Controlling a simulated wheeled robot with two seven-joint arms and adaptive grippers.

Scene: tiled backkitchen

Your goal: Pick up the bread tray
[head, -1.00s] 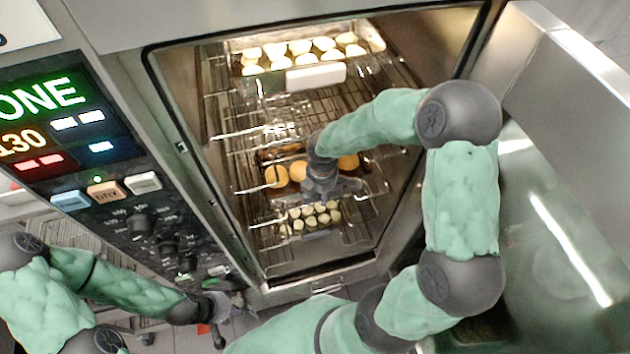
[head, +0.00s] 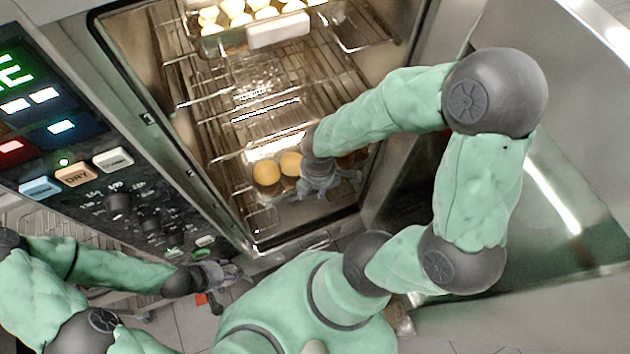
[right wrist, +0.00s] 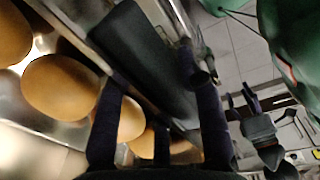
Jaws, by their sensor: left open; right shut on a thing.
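The bread tray carries large golden rolls (head: 267,172) and sits low at the mouth of the open oven. In the right wrist view the rolls (right wrist: 60,87) lie on its shiny metal, beside a dark handle-like bar (right wrist: 145,62). My right gripper (head: 330,184) is at the tray's front, shut on it; its fingers (right wrist: 155,75) straddle the dark bar in the wrist view. The right part of the tray is partly hidden behind my gripper. My left gripper (head: 228,272) is open and empty, low at the left outside the oven.
Wire racks (head: 255,105) fill the oven. An upper tray with pale rolls has a white front handle (head: 279,30). The control panel (head: 120,190) stands close on the left. The open steel door (head: 560,200) is on the right. Tiled floor shows below.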

